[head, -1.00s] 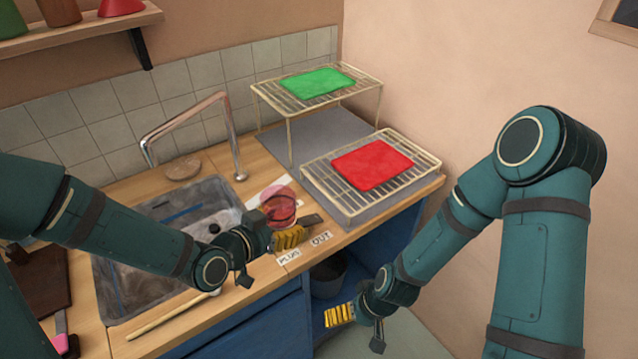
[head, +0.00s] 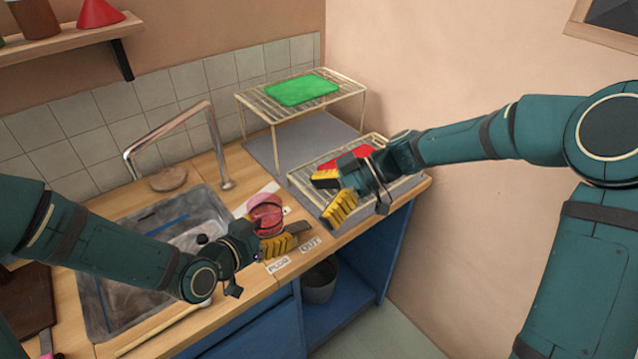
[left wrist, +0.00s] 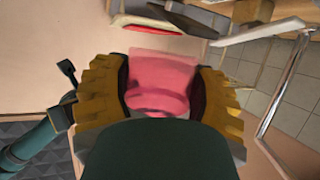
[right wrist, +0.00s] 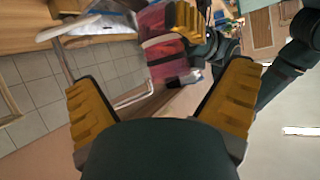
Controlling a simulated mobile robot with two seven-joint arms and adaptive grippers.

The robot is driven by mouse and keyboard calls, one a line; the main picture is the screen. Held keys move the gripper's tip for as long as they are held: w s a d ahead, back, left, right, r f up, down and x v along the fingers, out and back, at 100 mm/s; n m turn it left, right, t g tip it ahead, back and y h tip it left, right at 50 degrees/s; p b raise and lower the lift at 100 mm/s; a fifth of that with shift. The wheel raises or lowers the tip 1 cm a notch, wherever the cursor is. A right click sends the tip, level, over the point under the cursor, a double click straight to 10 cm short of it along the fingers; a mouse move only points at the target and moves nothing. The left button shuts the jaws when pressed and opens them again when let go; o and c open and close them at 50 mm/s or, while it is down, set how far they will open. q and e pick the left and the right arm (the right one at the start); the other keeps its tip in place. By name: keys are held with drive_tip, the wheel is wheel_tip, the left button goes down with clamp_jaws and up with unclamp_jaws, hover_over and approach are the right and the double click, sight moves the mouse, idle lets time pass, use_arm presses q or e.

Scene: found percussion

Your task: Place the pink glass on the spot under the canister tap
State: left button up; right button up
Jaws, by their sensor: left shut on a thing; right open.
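The pink glass (head: 266,214) is see-through and held over the counter right of the sink. My left gripper (head: 284,238) is shut on it. In the left wrist view the glass (left wrist: 160,82) sits between the yellow finger pads. My right gripper (head: 333,190) is open and empty, in front of the lower rack. In the right wrist view its pads stand wide apart, with the glass (right wrist: 165,45) beyond them. I cannot make out a canister tap or the spot under it. A chrome faucet (head: 215,145) arches over the sink.
The sink (head: 110,305) is left of my left gripper. A tall wire rack holds a green mat (head: 302,90); a lower one holds a red mat (head: 362,152). A white strip (head: 244,207) and labels, one reading OUT (head: 311,244), lie on the counter. A dark bucket (head: 319,283) stands below.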

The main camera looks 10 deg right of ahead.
sight(263, 211)
drive_tip(key=shift+n+y, duration=0.4)
drive_tip(key=shift+n, duration=0.5)
drive_tip(key=a, duration=1.1)
drive_tip(key=shift+s+f, duration=0.35)
drive_tip(key=shift+f, duration=0.05)
use_arm(q)
drive_tip(key=shift+d, duration=0.1)
use_arm(e)
drive_tip(key=c, duration=1.3)
use_arm(q)
drive_tip(key=o, duration=1.4)
drive_tip(key=shift+s, duration=0.1)
